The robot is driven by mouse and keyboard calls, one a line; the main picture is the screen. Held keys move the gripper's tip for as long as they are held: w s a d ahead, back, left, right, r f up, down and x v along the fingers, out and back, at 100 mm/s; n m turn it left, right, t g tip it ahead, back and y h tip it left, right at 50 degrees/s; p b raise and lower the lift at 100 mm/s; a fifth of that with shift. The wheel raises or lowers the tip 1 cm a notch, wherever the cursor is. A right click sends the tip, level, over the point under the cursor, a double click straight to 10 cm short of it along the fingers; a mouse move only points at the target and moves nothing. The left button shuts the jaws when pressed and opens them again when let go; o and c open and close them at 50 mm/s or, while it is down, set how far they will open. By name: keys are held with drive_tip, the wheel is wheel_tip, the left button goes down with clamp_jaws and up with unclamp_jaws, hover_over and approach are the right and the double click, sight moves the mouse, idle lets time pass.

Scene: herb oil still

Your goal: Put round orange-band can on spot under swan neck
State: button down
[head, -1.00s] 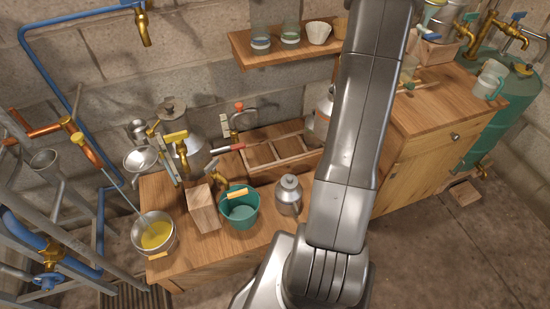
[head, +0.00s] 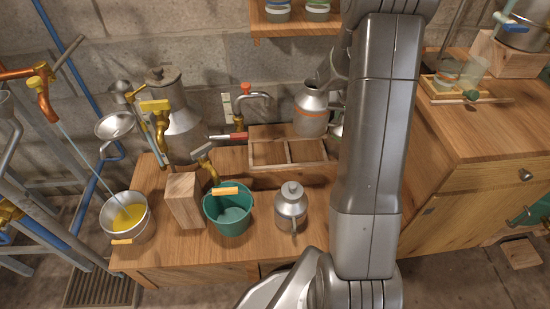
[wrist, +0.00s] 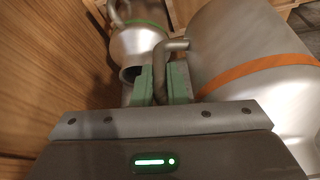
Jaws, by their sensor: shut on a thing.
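The round orange-band can (head: 311,112) is a grey metal can with an orange stripe, upright behind the wooden tray and partly hidden by my arm. It fills the right of the wrist view (wrist: 235,40). My gripper (wrist: 162,82) has its green fingers shut on the can's looped handle (wrist: 160,65). The gripper is hidden in the head view. A curved metal spout with a red knob (head: 257,97), which looks like the swan neck, stands on the wall left of the can. I cannot make out a marked spot under it.
A divided wooden tray (head: 270,151) lies before the can. A teal bucket (head: 228,214), wooden block (head: 184,200), small lidded can (head: 290,205) and yellow-filled bowl (head: 126,217) stand on the bench. In the wrist view, a green-band can (wrist: 138,42) is close to the left.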

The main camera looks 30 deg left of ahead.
drive_tip(key=shift+n, duration=0.3)
drive_tip(key=f+b, duration=0.1)
drive_tip(key=f, duration=0.3)
drive_tip(key=a+f+b, duration=0.1)
drive_tip(key=f, duration=0.4)
drive_tip(key=a+f+b, duration=0.1)
drive_tip(key=f+b, duration=0.1)
drive_tip(key=f, duration=0.3)
drive_tip(key=shift+w+f, duration=0.15)
drive_tip(key=shift+f, duration=0.1)
drive_tip(key=s+a+b, duration=0.1)
drive_tip(key=s+a, duration=0.1)
drive_tip(key=a, duration=0.1)
drive_tip(key=s+a+b, duration=0.2)
drive_tip(key=a, duration=0.2)
drive_tip(key=s+a+f+b, duration=0.1)
drive_tip(key=s+a, duration=0.2)
drive_tip(key=a, duration=0.1)
drive_tip(key=shift+f, duration=0.2)
